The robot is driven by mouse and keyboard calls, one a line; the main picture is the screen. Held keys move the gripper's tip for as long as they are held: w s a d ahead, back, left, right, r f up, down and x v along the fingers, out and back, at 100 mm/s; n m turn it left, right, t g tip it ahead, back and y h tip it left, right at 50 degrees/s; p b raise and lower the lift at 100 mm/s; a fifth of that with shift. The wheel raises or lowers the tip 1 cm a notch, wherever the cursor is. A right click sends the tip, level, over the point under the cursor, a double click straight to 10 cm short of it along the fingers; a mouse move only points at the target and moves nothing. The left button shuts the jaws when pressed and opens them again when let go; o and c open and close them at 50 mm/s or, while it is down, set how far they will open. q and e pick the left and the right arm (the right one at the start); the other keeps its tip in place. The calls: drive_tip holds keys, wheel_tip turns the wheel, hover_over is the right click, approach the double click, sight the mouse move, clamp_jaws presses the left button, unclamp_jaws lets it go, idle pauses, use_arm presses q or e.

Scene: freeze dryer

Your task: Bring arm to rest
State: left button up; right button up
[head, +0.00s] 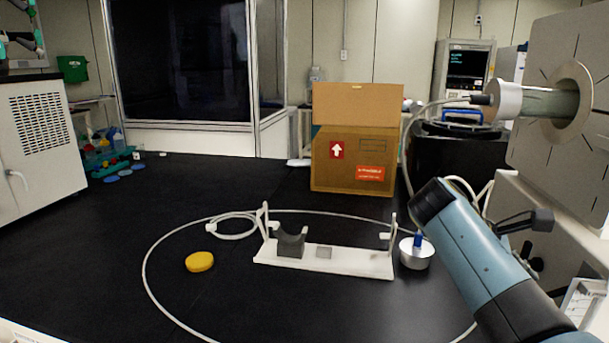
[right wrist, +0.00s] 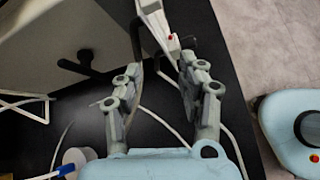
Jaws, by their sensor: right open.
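My right arm comes in from the lower right of the head view as a blue link with a dark end cap; its gripper is not visible there. In the right wrist view my right gripper (right wrist: 162,70) is open, its two jointed grey fingers spread apart with nothing held between them. A white device with a red button (right wrist: 174,42) and a cable show beyond the fingertips; contact cannot be judged. My left gripper is in neither view.
On the black table (head: 120,235) are a white stand (head: 345,262), a yellow disc (head: 199,262), a silver pot (head: 415,258) and a looped white tube. A cardboard box (head: 352,165) stands behind. A grey-panelled machine (head: 555,195) fills the right.

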drive_tip(key=s+f+m+t+y, duration=0.4)
drive_tip(key=s+f, duration=0.4)
drive_tip(key=s, duration=0.4)
drive_tip(key=s+a+r+m+t+y, duration=0.1)
drive_tip(key=s+a+r+m+y, duration=0.15)
drive_tip(key=s+a, duration=0.35)
drive_tip(key=s+a+r+m+t+y, duration=0.1)
drive_tip(key=s+a+r+m+y, duration=0.2)
drive_tip(key=s, duration=0.4)
drive_tip(key=s+d+f+m+g+b, duration=0.1)
drive_tip(key=s+f+b, duration=0.15)
drive_tip(key=f, duration=1.55)
drive_tip(key=s+d+f+m+g+b, duration=0.1)
drive_tip(key=f+b, duration=0.3)
drive_tip(key=f, duration=1.3)
use_arm(q)
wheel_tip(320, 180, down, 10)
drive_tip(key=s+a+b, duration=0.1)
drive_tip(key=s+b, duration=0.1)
drive_tip(key=b, duration=0.1)
use_arm(e)
drive_tip(key=s+f+g, duration=0.1)
drive_tip(key=s+f, duration=1.6)
drive_tip(key=f, duration=0.1)
drive_tip(key=shift+s+d+f, duration=0.2)
drive_tip(key=shift+s+d, duration=0.15)
drive_tip(key=shift+d, duration=0.05)
